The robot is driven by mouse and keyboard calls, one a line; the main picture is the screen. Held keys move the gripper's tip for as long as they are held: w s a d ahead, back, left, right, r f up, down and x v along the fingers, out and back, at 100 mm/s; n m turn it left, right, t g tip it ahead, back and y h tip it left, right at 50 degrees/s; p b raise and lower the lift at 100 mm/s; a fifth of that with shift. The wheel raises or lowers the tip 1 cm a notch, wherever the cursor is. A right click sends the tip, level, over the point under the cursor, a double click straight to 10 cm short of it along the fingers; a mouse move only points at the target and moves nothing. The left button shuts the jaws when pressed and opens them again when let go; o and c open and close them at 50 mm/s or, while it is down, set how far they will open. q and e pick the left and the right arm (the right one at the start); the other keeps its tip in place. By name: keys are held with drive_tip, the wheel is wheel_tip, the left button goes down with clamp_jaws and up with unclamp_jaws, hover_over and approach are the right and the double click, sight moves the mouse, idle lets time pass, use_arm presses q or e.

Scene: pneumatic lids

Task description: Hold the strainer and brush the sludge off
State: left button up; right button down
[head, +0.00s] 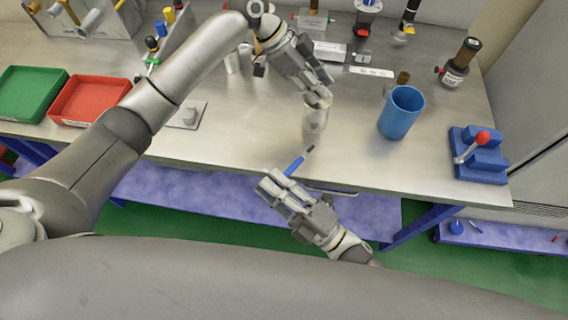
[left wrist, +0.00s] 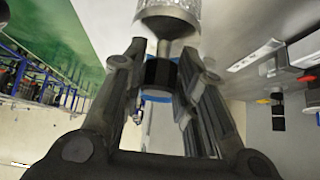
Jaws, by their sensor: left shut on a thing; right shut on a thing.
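The strainer (head: 316,118) is a pale mesh cylinder held above the bench near its front edge. My left gripper (head: 318,96) is shut on its upper end. In the left wrist view the strainer's mesh (left wrist: 170,12) is at the top, and its black collar (left wrist: 160,72) sits between the fingers (left wrist: 158,85). The brush (head: 295,165) has a blue handle and a small dark tip. My right gripper (head: 277,181) is shut on the handle in front of the bench edge. The dark tip is just below the strainer, apart from it in the picture. Sludge cannot be made out.
A blue cup (head: 401,112) stands right of the strainer, with a blue lever block (head: 479,154) and a dark bottle (head: 458,64) beyond. Red (head: 89,101) and green (head: 31,94) trays lie at left. A plate with a grey knob (head: 189,115) is nearer. Bare bench surrounds the strainer.

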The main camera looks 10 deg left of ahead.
drive_tip(key=shift+w, duration=2.75)
drive_tip(key=shift+w, duration=0.65)
drive_tip(key=shift+r, duration=0.15)
drive_tip(key=shift+r, duration=0.45)
drive_tip(key=shift+r, duration=0.1)
drive_tip(key=shift+r, duration=0.5)
drive_tip(key=shift+f, duration=0.15)
drive_tip(key=shift+f, duration=0.55)
